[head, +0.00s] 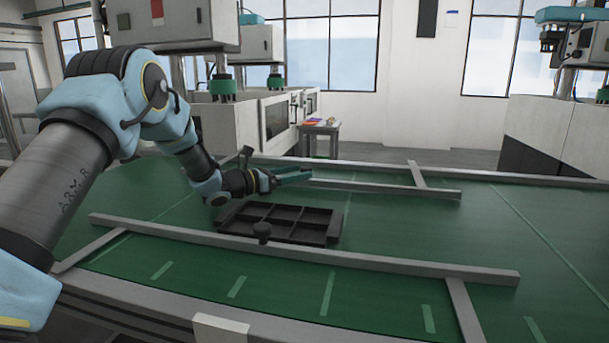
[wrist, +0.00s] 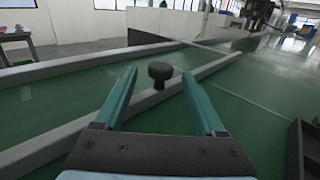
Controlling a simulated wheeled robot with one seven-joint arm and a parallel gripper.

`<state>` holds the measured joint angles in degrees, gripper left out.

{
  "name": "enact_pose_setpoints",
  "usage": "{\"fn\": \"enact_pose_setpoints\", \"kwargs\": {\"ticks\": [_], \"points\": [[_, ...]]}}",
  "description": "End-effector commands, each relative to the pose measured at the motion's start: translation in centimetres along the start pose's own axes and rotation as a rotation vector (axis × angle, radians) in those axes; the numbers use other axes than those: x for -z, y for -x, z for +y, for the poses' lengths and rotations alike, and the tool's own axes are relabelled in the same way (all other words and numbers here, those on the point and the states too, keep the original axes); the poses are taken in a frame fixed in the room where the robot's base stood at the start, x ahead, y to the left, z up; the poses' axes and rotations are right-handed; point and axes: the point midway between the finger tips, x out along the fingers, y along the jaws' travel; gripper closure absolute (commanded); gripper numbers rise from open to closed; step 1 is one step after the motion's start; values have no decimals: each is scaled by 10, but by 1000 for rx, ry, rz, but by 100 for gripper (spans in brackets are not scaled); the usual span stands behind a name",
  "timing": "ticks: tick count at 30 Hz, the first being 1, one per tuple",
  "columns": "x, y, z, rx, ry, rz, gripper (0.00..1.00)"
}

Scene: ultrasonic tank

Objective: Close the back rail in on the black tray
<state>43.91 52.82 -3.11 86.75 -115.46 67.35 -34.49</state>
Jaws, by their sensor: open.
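The black tray (head: 333,232), divided into compartments, lies on the green belt; part of it shows at the right edge of the wrist view (wrist: 297,150). The grey back rail (head: 400,190) lies behind the tray, with green belt between them. In the wrist view the back rail (wrist: 75,133) runs diagonally and carries a dark round knob (wrist: 160,74). My gripper (head: 309,174) is open above the back rail. In the wrist view the knob shows between the two teal fingertips (wrist: 158,73), with space on both sides. I cannot make out this knob in the head view.
A front rail (head: 400,264) with its own dark knob (head: 262,232) crosses in front of the tray. Crossbars (head: 416,174) meet the rails. The belt's far edge rail (wrist: 60,68) runs behind. The belt (head: 540,260) is clear to the right.

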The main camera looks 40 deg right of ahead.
Motion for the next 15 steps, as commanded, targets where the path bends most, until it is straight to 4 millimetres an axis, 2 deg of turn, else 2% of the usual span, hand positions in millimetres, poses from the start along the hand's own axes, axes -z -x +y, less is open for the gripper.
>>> {"fn": "enact_pose_setpoints", "kwargs": {"ticks": [3,7,10,15], "points": [[3,27,1,-4,-1,1,28],[2,50,1,-3,0,0,28],[2,63,1,-3,-1,1,28],[1,74,1,-1,-1,0,28]]}}
